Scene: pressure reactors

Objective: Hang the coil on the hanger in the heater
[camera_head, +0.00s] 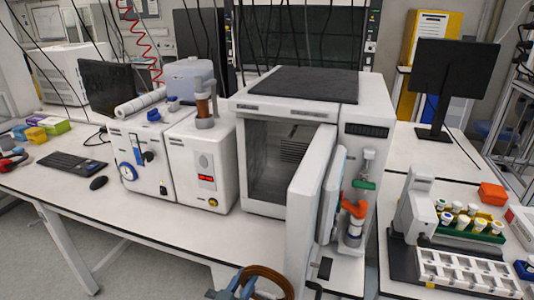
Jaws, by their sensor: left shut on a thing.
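The coil (267,274), a brown-orange ring of several turns, is at the bottom edge of the head view, partly cut off. My left gripper (240,284) is shut on the coil at its left side and holds it in front of the bench edge. The heater (276,108) is the white box in the middle with a dark top. Its door (304,220) stands open toward me, on the right side of the opening. The grey chamber (266,165) shows a slotted patch on its wall. I cannot make out the hanger. My right gripper is not in view.
Two white instruments (205,165) stand left of the heater. A glass fitting with an orange clamp (355,208) stands right of the door. A vial rack (465,232) and white tray (465,272) lie at the right. The bench front left of the heater is clear.

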